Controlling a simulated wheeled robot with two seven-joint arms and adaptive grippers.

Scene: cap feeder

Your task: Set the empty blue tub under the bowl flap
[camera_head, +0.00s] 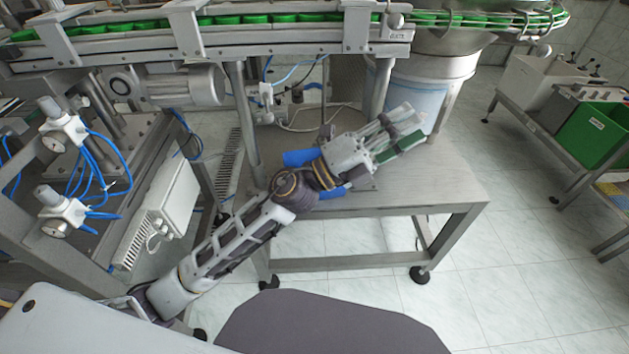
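Blue surfaces (300,158) show on both sides of my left wrist, over the metal table. They look like parts of the blue tub, but my arm hides most of it, and I cannot tell its contents. My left gripper (409,127) reaches over the table toward the upper right. Its fingers look apart, with nothing seen between them. The feeder bowl (440,45) is at the top right, above a pale blue-white drum (415,95). I cannot make out its flap. My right gripper is not in view.
The metal table (440,185) has bare room right of my gripper. A conveyor with green caps (250,20) runs above. A green crate (600,135) stands on a side table at right. Gauges with blue hoses (62,130) are at left.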

